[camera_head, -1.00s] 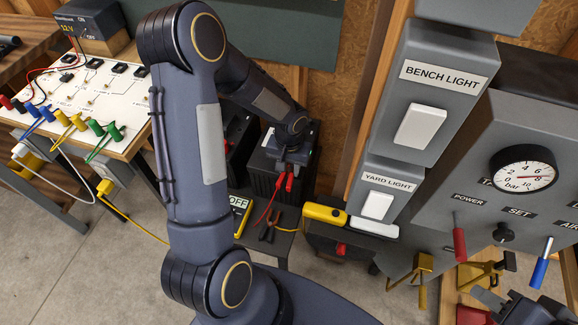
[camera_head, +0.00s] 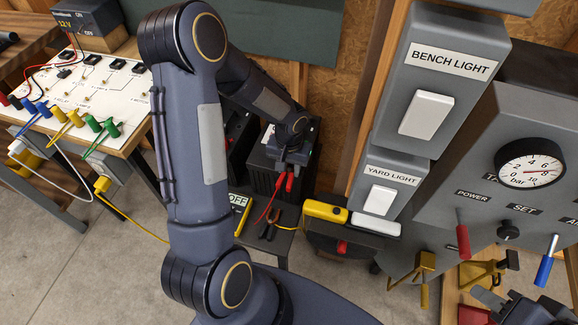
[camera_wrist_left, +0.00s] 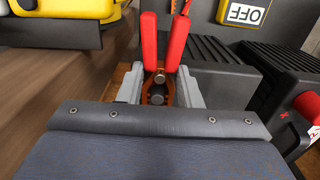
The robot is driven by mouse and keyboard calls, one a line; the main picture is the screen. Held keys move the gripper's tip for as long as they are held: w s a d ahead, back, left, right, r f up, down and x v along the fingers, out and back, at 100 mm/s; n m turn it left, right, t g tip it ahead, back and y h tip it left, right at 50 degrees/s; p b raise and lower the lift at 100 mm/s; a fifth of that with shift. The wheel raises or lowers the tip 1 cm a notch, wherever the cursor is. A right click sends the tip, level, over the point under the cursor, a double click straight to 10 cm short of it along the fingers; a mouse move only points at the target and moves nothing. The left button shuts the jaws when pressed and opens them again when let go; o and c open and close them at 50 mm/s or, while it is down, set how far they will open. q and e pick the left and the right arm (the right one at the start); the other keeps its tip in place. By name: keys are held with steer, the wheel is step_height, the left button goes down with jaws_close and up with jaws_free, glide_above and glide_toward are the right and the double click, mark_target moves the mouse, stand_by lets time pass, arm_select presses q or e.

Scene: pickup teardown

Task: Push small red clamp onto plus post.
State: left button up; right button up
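The small red clamp (camera_head: 290,182) is in my left gripper (camera_head: 292,160), at the black battery (camera_head: 259,170) in the head view. In the left wrist view, its two red handles (camera_wrist_left: 178,42) point away from my left gripper (camera_wrist_left: 159,88). The grey fingers are closed on either side of its copper jaws. Round grey metal pieces show between the jaws; I cannot tell whether one is the plus post or whether the clamp is seated on it. Part of my right gripper (camera_head: 500,306) shows at the lower right; its fingertips are not clear.
A yellow meter (camera_head: 240,205) and dark pliers (camera_head: 270,228) lie on the low shelf near the battery. A yellow-and-black device (camera_head: 325,211) is to their right. Switch boxes (camera_head: 428,100) and a gauge panel (camera_head: 475,150) stand at the right.

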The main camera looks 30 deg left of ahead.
mark_target(289, 170)
arm_select(q)
steer(key=o, duration=0.4)
steer(key=shift+o, duration=0.2)
step_height(289, 170, up, 7)
steer(key=shift+f, duration=0.1)
steer(key=shift+s+r, duration=0.1)
steer(key=shift+r, duration=0.7)
steer(key=s+d+r+t+h+p, duration=0.1)
steer(key=s+d+r+t+h, duration=0.1)
steer(key=s+r, duration=0.5)
steer(key=s+d+r+m+t+h+p, duration=0.1)
steer(key=s+d+r+t, duration=0.2)
steer(key=s+r, duration=0.5)
steer(key=s+d, duration=0.1)
steer(key=s, duration=0.2)
steer(key=shift+s+d+r+t+h, duration=0.2)
steer(key=shift+d+r+t+h, duration=0.1)
steer(key=shift+h, duration=0.1)
